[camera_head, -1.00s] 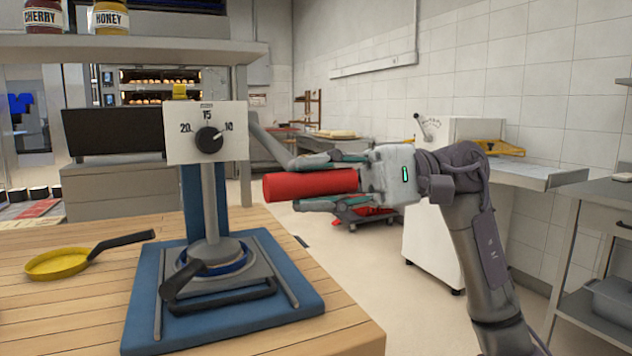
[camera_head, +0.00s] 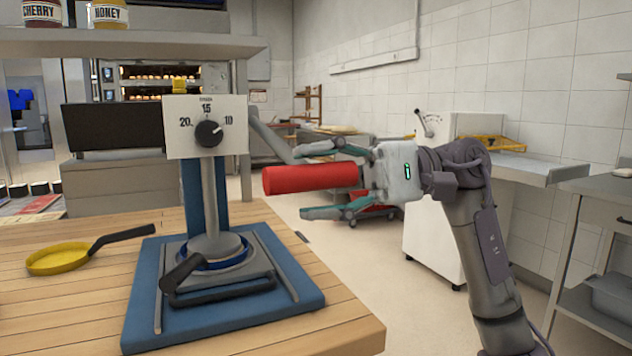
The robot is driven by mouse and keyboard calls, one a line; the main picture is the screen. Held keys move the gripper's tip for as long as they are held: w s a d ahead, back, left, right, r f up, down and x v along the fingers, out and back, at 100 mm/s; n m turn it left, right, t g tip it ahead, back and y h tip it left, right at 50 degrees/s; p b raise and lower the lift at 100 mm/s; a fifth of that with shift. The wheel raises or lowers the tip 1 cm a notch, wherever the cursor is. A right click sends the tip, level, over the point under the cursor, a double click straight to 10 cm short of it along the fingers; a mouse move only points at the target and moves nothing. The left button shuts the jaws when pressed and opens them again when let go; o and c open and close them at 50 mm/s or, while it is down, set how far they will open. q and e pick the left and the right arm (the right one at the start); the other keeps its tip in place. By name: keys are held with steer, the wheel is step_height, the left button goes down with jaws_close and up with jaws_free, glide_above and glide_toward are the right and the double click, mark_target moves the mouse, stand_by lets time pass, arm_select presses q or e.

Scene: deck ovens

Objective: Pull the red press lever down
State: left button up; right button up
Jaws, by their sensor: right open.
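The red press lever handle (camera_head: 312,178) is a thick red cylinder to the right of the press. A grey arm (camera_head: 268,138) runs from it up behind the press's white dial panel (camera_head: 205,128). The blue-based press (camera_head: 222,318) stands on the wooden counter, with a round plate on its column. My right gripper (camera_head: 305,181) is open, one finger above the handle and one below, with gaps to both. Its palm is at the handle's right end. My left gripper is not in view.
A yellow pan (camera_head: 58,259) with a dark handle lies on the wooden counter (camera_head: 60,310) left of the press. A shelf (camera_head: 130,43) with jars is above. A white machine (camera_head: 438,235) stands behind my right arm.

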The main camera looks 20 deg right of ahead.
steer(key=d, duration=1.1)
steer(key=shift+w+d, duration=0.25)
steer(key=shift+d, duration=0.05)
steer(key=shift+f, duration=0.1)
